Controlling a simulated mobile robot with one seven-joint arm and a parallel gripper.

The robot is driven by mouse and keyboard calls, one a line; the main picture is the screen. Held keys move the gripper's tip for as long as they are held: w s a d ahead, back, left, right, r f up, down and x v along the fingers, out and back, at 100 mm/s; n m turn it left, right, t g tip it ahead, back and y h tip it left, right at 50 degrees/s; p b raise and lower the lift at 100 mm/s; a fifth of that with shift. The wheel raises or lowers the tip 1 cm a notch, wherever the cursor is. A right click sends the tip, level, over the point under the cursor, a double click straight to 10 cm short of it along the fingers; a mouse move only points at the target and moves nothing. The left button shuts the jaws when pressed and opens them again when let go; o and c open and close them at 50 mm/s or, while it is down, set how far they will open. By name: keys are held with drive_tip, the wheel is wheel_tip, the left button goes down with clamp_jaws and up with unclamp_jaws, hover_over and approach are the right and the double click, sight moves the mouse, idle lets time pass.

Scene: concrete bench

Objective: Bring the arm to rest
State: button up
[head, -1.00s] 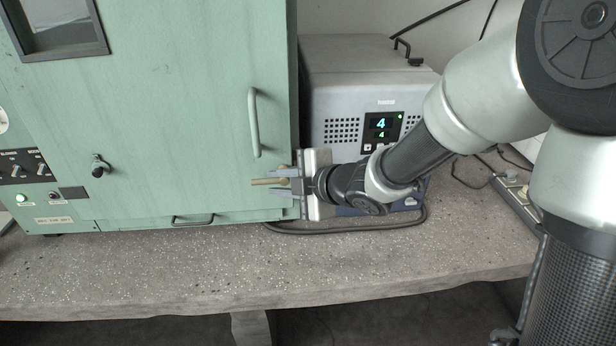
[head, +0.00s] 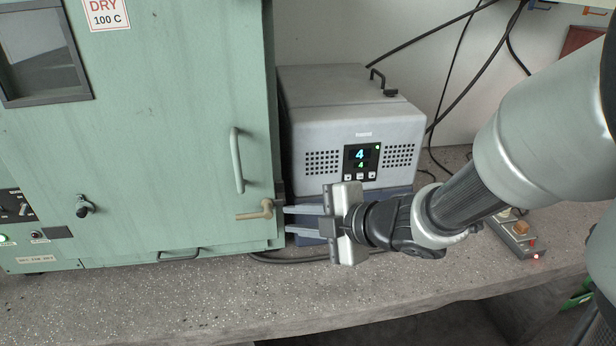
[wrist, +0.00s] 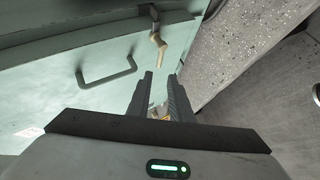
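My gripper (head: 304,218) is just right of the green oven's lower right front corner, its two fingers parallel with a gap between them and nothing held. In the wrist view my gripper (wrist: 161,92) also shows its fingers apart. A tan lever handle (head: 258,212) on the oven door (head: 160,150) lies a little left of the fingertips and apart from them. The lever also shows in the wrist view (wrist: 158,42), beyond the fingertips. The door appears closed.
A grey box with a display reading 4 (head: 350,110) stands behind my gripper, with a black cable at its foot. A power strip (head: 520,235) lies at the right. The concrete bench (head: 300,295) is clear in front.

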drive_tip(key=w+d+r+m+t+h, duration=0.1)
drive_tip(key=d+r+m+t+h, duration=0.1)
drive_tip(key=d+r+m+h, duration=0.45)
drive_tip(key=w+d+r+m+t+h, duration=0.15)
drive_tip(key=d+m+h, duration=0.4)
drive_tip(key=d, duration=0.75)
drive_tip(key=s+m+g+y, duration=0.2)
drive_tip(key=s+m+g, duration=0.3)
drive_tip(key=s+m, duration=0.95)
drive_tip(key=s+r+n+p, duration=0.2)
drive_tip(key=s+r+p, duration=0.1)
drive_tip(key=r+p, duration=0.9)
drive_tip(key=shift+s+p, duration=0.4)
drive_tip(key=shift+p, duration=0.2)
drive_tip(key=shift+a, duration=0.1)
